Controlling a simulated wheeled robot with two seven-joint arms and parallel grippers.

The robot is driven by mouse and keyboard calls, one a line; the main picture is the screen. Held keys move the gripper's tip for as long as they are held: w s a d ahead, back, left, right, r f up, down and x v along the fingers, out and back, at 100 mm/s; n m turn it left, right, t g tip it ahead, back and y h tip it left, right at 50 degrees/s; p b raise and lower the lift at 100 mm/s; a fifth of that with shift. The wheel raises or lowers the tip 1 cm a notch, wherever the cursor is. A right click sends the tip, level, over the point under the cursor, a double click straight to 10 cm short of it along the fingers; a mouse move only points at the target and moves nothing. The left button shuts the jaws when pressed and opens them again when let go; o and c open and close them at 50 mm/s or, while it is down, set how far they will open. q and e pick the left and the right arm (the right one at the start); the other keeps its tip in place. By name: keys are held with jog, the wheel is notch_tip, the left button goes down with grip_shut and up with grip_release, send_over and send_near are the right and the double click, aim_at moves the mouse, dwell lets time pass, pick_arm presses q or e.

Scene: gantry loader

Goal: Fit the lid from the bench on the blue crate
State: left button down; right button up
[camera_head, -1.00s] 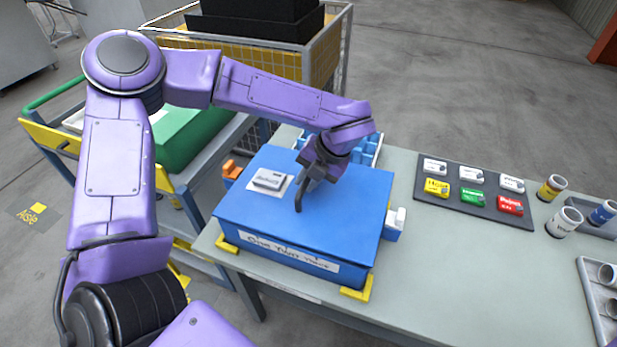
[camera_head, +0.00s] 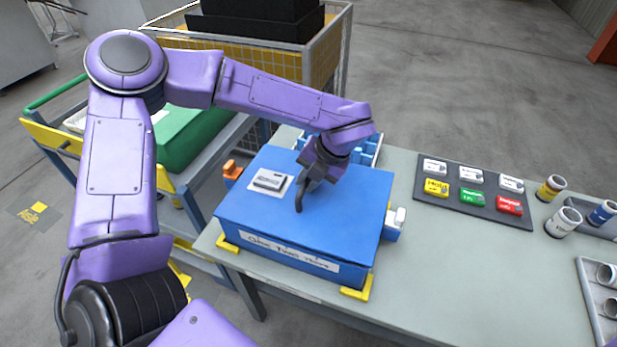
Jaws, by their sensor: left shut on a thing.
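The blue crate (camera_head: 270,252) stands on the bench (camera_head: 440,270), with a white label on its front and yellow corner pieces at its foot. A flat blue lid (camera_head: 330,228) covers its top, with a white and grey label on the lid's far left part. From this view the lid looks level and flush with the crate's rim; I cannot tell whether it is fully seated. My left gripper (camera_head: 300,205) points down at the middle of the lid and is shut on the lid; its grip point is mostly hidden by the hand. My right gripper is not in view.
A dark board (camera_head: 475,215) with several coloured labelled blocks lies right of the crate. Cups (camera_head: 565,221) and a grey tray (camera_head: 590,290) stand farther right. A cart with a green crate (camera_head: 190,145) is at left. A wire cage (camera_head: 335,60) stands behind the bench.

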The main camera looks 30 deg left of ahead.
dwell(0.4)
pick_arm(q)
jog(key=shift+f+b, duration=0.5)
jog(key=shift+f, duration=0.2)
jog(key=c, duration=0.9)
grip_release()
jog(key=b+v, duration=0.1)
jog(key=v, duration=0.9)
jog(key=shift+d+r+b, duration=0.15)
jog(key=shift+r+b, duration=0.05)
jog(key=shift+b, duration=0.1)
jog(key=shift+s+f, duration=0.1)
